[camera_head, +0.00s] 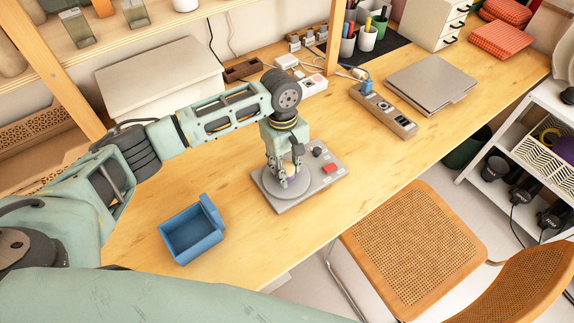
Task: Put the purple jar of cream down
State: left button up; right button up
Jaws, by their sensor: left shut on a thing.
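My left gripper (289,172) reaches down from its arm over a grey device (315,188) on the wooden table. It is shut on a small, pale object, likely the jar of cream (291,170), which is mostly hidden between the fingers. The jar is over the device's round plate (270,187). I cannot tell whether it touches the plate. The device has a black knob and a red button on its right side. My right gripper is not in view.
An empty blue bin (192,232) stands left of the device. A power strip (384,108) and a grey folder (431,83) lie farther back. A large pale box (158,75) stands behind my arm. A cane chair (413,245) is at the front edge.

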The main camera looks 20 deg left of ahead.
aim_at(285, 162)
pick_arm(q)
jog(key=o, duration=0.9)
jog(key=shift+o, duration=1.4)
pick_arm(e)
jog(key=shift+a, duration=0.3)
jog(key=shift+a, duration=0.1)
pick_arm(q)
notch_tip(285, 162, up, 12)
jog(key=w+a+b, duration=0.1)
jog(key=shift+b, duration=0.3)
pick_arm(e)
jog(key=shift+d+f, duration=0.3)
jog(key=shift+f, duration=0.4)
